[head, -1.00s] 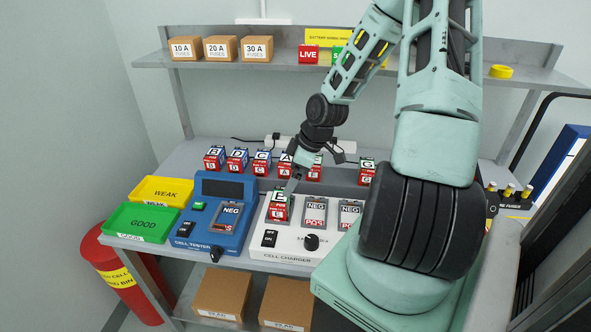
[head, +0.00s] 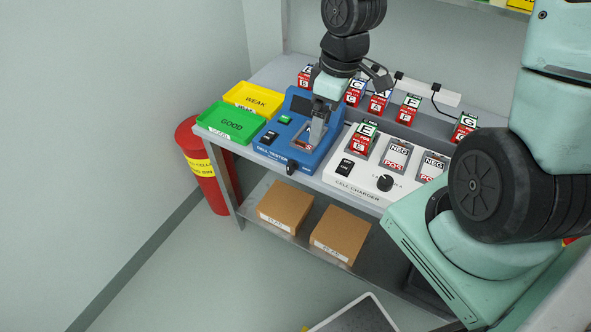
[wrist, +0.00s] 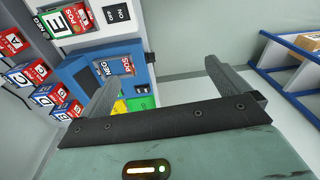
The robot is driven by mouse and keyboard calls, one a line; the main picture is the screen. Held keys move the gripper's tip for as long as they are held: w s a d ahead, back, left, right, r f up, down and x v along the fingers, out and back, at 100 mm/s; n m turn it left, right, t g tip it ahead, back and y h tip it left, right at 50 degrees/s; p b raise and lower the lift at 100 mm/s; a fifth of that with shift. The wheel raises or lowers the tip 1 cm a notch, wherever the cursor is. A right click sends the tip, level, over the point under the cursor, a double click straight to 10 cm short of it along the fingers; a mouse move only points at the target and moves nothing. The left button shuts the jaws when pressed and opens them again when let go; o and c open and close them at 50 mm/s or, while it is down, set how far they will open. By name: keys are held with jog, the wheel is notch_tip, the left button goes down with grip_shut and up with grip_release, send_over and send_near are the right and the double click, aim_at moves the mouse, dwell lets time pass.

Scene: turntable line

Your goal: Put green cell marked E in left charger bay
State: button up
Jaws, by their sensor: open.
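The green-topped cell marked E (head: 362,139) stands in the left bay of the white cell charger (head: 345,176). The charger's middle bay (head: 397,155) and right bay (head: 431,167) look empty, with NEG and POS labels showing. My gripper (head: 314,138) is open and empty, left of the cell and over the blue cell tester (head: 325,155). In the wrist view my two fingers (wrist: 165,85) are spread apart with nothing between them.
A row of other lettered cells (head: 377,103) stands behind the charger and tester. The yellow WEAK tray (head: 240,91) and green GOOD tray (head: 215,130) lie at the left. A red bin (head: 205,165) stands on the floor beside the bench.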

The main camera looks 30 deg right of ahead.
jog(key=s+a+r, duration=0.4)
jog(key=s+a, duration=0.3)
jog(key=a, duration=0.1)
jog(key=s+a+r, duration=0.3)
jog(key=s+a, duration=0.5)
jog(key=shift+r+n+g+h, duration=0.3)
jog(key=shift+r, duration=0.05)
jog(key=shift+s, duration=0.1)
jog(key=shift+f+b, duration=0.8)
dwell(0.6)
